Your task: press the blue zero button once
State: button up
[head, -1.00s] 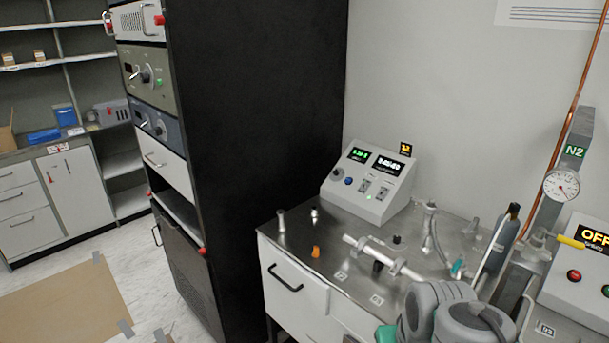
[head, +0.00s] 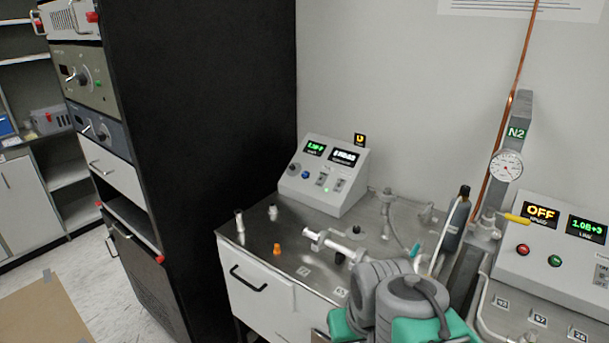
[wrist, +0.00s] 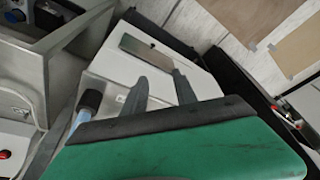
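A grey sloped control box (head: 325,176) stands on the metal bench at the back, with two lit displays. A small blue button (head: 305,174) is on its front face, beside a dark knob (head: 292,167). I cannot read a label on the button. My gripper (wrist: 159,78) shows two dark fingers apart with nothing between them in the wrist view. My grey and green arm is at the bottom of the head view, in front of the bench and well short of the box. The fingertips are not visible there.
A tall black rack (head: 215,120) stands left of the bench. Glass and metal vacuum fittings (head: 340,245) lie between my arm and the box. An orange piece (head: 277,249) sits nearby. A second control box (head: 555,240) and an N2 gauge (head: 506,166) are at the right.

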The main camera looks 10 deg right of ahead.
grip_shut()
dwell(1.5)
